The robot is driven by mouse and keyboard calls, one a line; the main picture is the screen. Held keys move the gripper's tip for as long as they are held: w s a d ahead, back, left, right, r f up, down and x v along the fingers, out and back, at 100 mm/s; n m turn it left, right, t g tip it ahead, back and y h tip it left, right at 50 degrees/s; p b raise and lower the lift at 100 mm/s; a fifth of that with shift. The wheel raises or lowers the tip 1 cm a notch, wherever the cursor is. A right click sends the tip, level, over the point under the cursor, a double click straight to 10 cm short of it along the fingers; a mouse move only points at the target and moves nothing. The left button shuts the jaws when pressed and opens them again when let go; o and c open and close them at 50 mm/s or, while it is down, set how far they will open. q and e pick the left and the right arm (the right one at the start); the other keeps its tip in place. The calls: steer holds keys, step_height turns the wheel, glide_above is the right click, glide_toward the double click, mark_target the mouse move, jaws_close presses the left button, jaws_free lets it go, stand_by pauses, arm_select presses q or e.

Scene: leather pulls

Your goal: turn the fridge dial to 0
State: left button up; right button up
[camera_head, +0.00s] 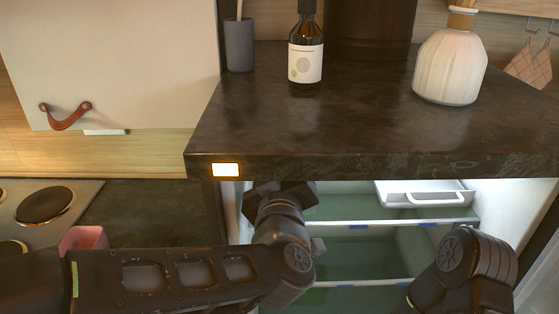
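The open fridge (360,238) is under the dark stone counter, with lit greenish glass shelves and a white drawer (426,194) at its upper right. I cannot make out the dial; the counter edge and my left arm cover the fridge's upper left part. My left arm reaches in from the left, and its gripper (284,190) is at the fridge's upper left, just under the counter edge. Its fingertips are hidden, so I cannot tell whether it is open or touching anything. My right arm shows at the lower right in front of the fridge; its gripper is not visible.
The counter (360,120) overhangs the fridge and carries a brown bottle (306,55), a white vase (450,65) and a grey cup (239,45). A stove (45,205) and a pink container (84,238) are at the left. A cabinet door has a leather pull (66,116).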

arm_select(q)
jaws_close()
stand_by(0.3)
stand_by(0.3)
steer(key=shift+a+m+p, duration=0.1)
steer(key=shift+m+p, duration=2.95)
steer(key=shift+m, duration=0.45)
steer(key=shift+o, duration=0.3)
jaws_free()
